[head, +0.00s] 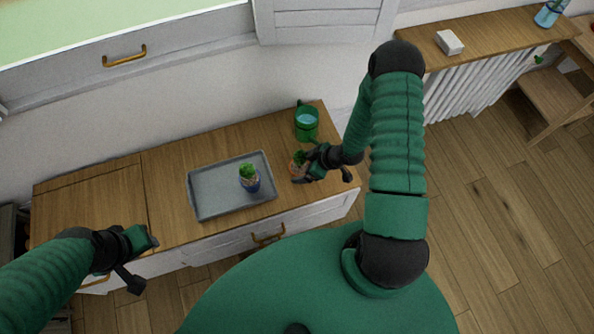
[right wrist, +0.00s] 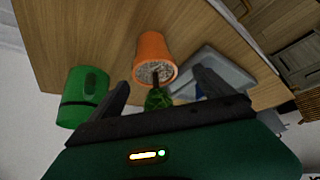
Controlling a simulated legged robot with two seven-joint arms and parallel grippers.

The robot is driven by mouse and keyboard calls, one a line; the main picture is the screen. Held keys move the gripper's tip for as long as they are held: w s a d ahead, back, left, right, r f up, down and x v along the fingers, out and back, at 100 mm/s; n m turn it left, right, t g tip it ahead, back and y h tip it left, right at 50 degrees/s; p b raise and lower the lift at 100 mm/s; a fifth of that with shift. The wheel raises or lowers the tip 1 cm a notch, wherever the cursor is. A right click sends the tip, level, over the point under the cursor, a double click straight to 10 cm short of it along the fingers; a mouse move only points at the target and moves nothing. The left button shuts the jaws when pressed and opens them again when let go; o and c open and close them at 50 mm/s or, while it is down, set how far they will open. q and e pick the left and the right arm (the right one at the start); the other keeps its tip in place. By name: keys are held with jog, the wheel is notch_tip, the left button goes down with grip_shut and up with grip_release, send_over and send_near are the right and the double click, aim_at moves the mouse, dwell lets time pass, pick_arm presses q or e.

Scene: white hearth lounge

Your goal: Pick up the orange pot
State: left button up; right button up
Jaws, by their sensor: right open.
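The orange pot (head: 295,167) stands on the wooden cabinet top, right of the grey tray, with a small green plant in it. In the head view my right gripper (head: 303,168) partly hides it. In the right wrist view the orange pot (right wrist: 152,47) shows beyond the jaws, and its green plant (right wrist: 158,98) lies between the two spread fingers. My right gripper (right wrist: 162,88) is open and holds nothing; contact with the plant cannot be told. My left gripper (head: 145,262) is at the lower left, by the cabinet's front edge, away from the pot; its jaw opening is unclear.
A green mug-like vessel (head: 306,125) stands just behind the pot and beside the jaws in the right wrist view (right wrist: 84,98). The grey tray (head: 208,204) holds a blue pot with a plant (head: 250,180). The cabinet top's left part (head: 95,205) is clear.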

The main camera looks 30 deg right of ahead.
aim_at(301, 167)
jog(key=f, duration=0.1)
jog(key=w+f, duration=0.1)
jog(key=f, duration=0.1)
jog(key=shift+w+d, duration=0.15)
jog(key=shift+w, duration=0.1)
jog(key=shift+w+d+f, duration=0.1)
jog(key=shift+d+f, duration=0.1)
jog(key=shift+a+r, duration=0.2)
jog(key=shift+a, duration=0.15)
jog(key=shift+c, duration=1.4)
jog(key=shift+a, duration=0.2)
jog(key=c, duration=0.5)
jog(key=shift+d, duration=0.35)
jog(key=c, duration=0.9)
jog(key=shift+c, duration=1.4)
pick_arm(q)
jog(key=shift+d+f, duration=0.3)
jog(key=shift+d, duration=0.25)
pick_arm(e)
jog(key=shift+a, duration=0.1)
jog(key=shift+c, duration=0.2)
jog(key=shift+r, duration=0.1)
